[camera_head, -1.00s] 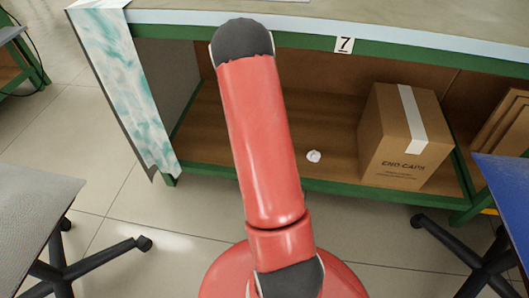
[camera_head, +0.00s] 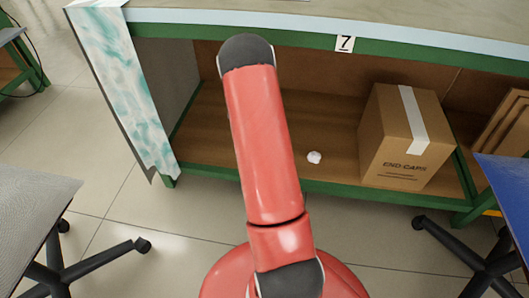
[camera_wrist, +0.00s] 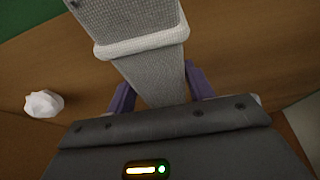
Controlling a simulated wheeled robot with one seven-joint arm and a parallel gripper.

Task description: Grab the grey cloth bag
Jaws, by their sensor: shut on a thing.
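The grey cloth bag (camera_wrist: 150,75) shows in the wrist view, a woven grey shape with a pale band across it. My gripper (camera_wrist: 158,88) is shut on it, with one purple finger on each side of its narrow part. The bag's upper end runs out of the top of the wrist view. In the head view the bag and my gripper are hidden behind my red arm.
A crumpled white paper ball (camera_head: 314,157) lies on the brown shelf (camera_head: 335,130), and also shows in the wrist view (camera_wrist: 44,103). A cardboard box (camera_head: 398,140) stands to its right. The green-edged bench top (camera_head: 400,45) is above. Chairs stand at both sides.

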